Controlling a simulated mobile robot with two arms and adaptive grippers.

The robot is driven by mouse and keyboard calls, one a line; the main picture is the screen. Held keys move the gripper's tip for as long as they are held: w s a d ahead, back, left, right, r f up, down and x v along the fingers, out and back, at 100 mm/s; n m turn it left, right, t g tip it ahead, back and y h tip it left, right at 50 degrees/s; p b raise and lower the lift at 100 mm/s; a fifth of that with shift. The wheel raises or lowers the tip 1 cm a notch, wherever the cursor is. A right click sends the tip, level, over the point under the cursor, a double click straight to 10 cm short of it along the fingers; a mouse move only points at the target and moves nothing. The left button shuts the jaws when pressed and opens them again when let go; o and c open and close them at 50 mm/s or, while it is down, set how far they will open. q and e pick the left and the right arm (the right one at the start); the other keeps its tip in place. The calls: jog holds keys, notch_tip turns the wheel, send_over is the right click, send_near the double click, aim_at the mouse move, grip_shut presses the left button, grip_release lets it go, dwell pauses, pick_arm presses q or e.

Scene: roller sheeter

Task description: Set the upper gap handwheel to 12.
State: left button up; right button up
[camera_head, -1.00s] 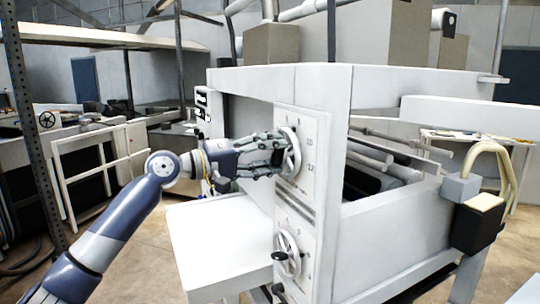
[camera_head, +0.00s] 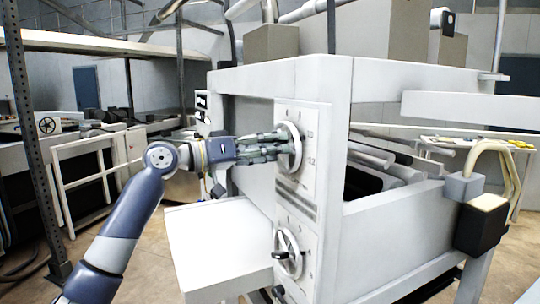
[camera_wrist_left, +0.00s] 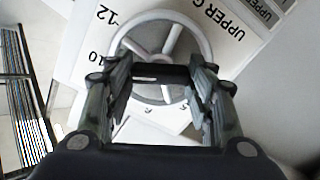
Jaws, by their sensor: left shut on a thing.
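The upper gap handwheel (camera_head: 291,148) is a light grey spoked wheel on the white front panel of the machine. Marks reading 10 and 12 show on the panel beside it. In the left wrist view the wheel (camera_wrist_left: 183,38) lies between and beyond my fingers, with the 12 and 10 marks at upper left and part of the label "UPPER G" at upper right. My left gripper (camera_head: 282,146) reaches in from the left and is shut on the wheel, its fingers at the rim and spokes. Which mark the wheel stands at cannot be told. My right gripper is not in view.
A second, lower handwheel (camera_head: 288,252) sits on the same panel below. A white table (camera_head: 215,245) juts out under my left arm. The machine's frame (camera_head: 400,235) extends to the right. A dark upright post (camera_head: 30,130) stands at the left.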

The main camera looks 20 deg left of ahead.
pick_arm(q)
jog(key=shift+f+m+b, duration=0.15)
jog(key=shift+m+b, duration=1.15)
jog(key=shift+m, duration=2.5)
jog(key=o, duration=1.1)
jog(key=shift+d, duration=0.1)
jog(key=shift+c, duration=0.2)
jog(key=v, duration=1.2)
